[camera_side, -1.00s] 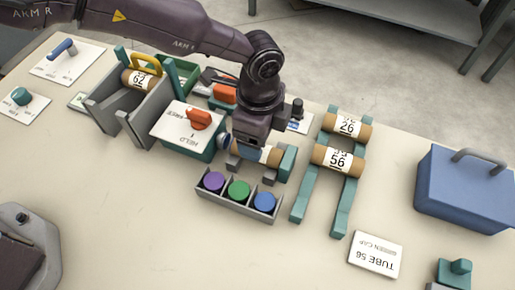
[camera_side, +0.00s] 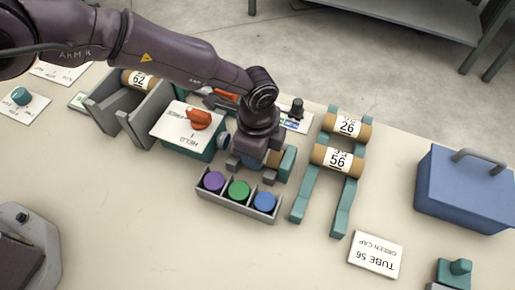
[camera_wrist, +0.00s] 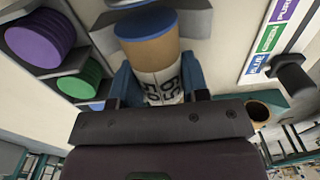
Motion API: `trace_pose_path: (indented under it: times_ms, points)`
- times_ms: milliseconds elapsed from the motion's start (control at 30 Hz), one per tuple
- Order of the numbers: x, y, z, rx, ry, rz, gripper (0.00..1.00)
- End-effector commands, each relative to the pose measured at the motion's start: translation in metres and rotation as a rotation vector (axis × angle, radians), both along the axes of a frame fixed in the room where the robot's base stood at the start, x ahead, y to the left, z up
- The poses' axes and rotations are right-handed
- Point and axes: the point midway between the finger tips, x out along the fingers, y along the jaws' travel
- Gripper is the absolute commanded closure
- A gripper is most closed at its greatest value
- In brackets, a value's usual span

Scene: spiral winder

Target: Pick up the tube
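My gripper (camera_side: 255,165) is low over a brown tube between the blue-grey wheel (camera_side: 223,142) and the teal end block (camera_side: 287,162). Only a little of this tube (camera_side: 269,176) shows in the side view. In the wrist view the tube (camera_wrist: 152,55) runs up from the gripper, its white number label partly hidden and not surely readable. Blue pieces flank it closely; their grip is unclear. Tube 56 (camera_side: 325,160) and tube 26 (camera_side: 354,129) lie across the teal rack (camera_side: 343,208). Tube 62 (camera_side: 133,77) lies in the grey holder at the left.
The grey tray (camera_side: 235,206) with purple, green and blue caps stands just in front of my gripper. A card (camera_side: 376,254) reads TUBE 56, GREEN CAP. A blue case (camera_side: 462,190) stands right. The front middle is clear.

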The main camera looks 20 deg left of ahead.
Motion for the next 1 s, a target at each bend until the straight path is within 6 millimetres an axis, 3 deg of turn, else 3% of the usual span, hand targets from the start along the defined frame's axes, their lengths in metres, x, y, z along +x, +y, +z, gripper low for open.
trace_pose_path:
  times_ms: [467,700,833,1000]
  points:
    - [0.0,0.0,0.006,-0.001,0.0,0.0,0.81]
    - [-0.002,0.001,0.036,-0.001,0.0,0.0,0.81]
    - [-0.013,0.012,0.054,-0.001,-0.002,-0.001,0.81]
    - [-0.036,0.031,0.091,-0.003,-0.003,0.0,0.81]
